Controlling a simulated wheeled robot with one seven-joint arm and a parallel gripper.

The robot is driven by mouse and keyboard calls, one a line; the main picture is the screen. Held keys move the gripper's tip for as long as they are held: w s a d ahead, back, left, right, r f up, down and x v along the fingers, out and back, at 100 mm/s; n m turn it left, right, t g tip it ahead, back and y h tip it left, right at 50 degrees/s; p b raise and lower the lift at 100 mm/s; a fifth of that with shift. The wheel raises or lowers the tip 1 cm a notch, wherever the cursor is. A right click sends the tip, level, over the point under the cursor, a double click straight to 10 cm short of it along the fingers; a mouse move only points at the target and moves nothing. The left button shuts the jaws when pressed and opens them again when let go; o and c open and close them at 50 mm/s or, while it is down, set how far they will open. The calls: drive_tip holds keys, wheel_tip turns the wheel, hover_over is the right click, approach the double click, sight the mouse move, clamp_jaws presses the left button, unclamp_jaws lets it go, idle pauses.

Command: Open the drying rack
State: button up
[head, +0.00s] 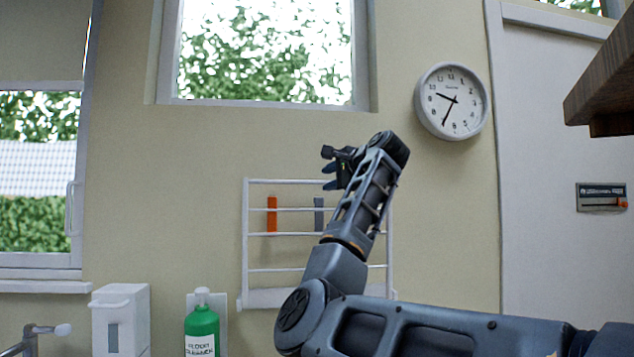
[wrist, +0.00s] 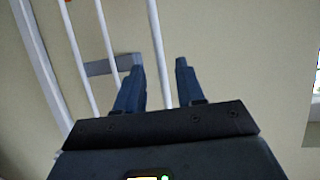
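The drying rack (head: 247,245) is a white frame with several horizontal rods. It stands upright and looks flat against the wall below the window. My gripper (head: 330,168) is at the rack's top edge, right of its middle, and my arm hides much of the rack's right side. In the wrist view my gripper (wrist: 160,62) is open, its two dark blue fingers apart. One white rod of the rack (wrist: 156,35) runs between the fingers, with a visible gap to the right finger. Whether the left finger touches it I cannot tell.
An orange clip (head: 272,214) and a grey clip (head: 319,214) hang on the rack. A round clock (head: 451,101) is on the wall to the right. A white dispenser (head: 121,320) and a green bottle (head: 202,330) stand lower left. A wooden edge (head: 605,85) juts in upper right.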

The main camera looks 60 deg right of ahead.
sight(321, 182)
drive_tip(key=p+x, duration=0.1)
drive_tip(key=x, duration=0.4)
drive_tip(key=shift+w+d+f, duration=0.1)
drive_tip(key=shift+w+d, duration=0.05)
drive_tip(key=shift+w, duration=0.2)
drive_tip(key=shift+c, duration=0.2)
clamp_jaws()
